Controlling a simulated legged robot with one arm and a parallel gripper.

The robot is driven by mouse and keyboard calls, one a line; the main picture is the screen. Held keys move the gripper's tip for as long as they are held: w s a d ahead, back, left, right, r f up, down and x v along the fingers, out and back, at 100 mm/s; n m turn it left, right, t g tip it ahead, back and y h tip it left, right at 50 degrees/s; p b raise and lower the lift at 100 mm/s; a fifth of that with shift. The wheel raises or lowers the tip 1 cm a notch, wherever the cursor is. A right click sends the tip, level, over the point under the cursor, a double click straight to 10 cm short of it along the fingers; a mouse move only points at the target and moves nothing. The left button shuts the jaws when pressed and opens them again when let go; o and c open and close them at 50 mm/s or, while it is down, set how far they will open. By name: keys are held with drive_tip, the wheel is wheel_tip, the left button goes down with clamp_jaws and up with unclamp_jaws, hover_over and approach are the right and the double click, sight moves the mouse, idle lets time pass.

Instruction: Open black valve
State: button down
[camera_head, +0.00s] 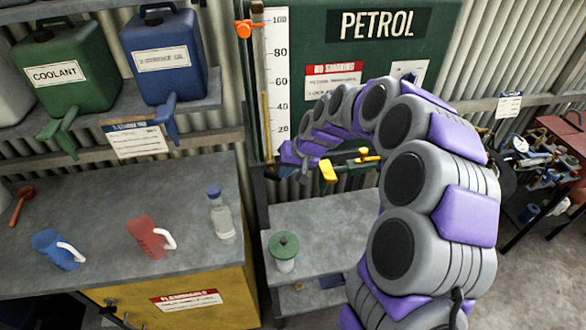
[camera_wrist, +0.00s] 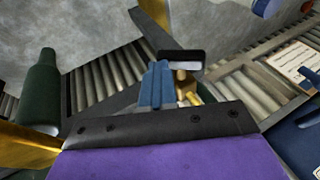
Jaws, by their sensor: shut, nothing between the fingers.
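A black, flat-ended handle (camera_wrist: 182,56), which appears to be the black valve, is in the middle of the wrist view with brass-coloured fittings (camera_wrist: 188,94) below it. My gripper (camera_wrist: 158,68) is shut, with its blue fingers just left of the handle; I cannot tell if they touch it. In the head view my gripper (camera_head: 289,152) is at the lower part of the green petrol tank (camera_head: 420,40), by the level gauge (camera_head: 279,70). A small dark part (camera_head: 272,172) shows below the gauge; I cannot tell if it is the valve.
Two yellow handles (camera_head: 328,172) (camera_head: 370,155) are near my arm. A green coolant can (camera_head: 70,90) and a blue can (camera_head: 170,85) stand on the shelf. A green-lidded jar (camera_head: 285,252) stands lower.

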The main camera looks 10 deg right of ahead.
drive_tip(key=shift+d+f+b, duration=0.25)
drive_tip(key=shift+f, duration=0.3)
drive_tip(key=shift+d+f+b, duration=0.25)
drive_tip(key=shift+f, duration=0.3)
drive_tip(key=shift+a, duration=0.25)
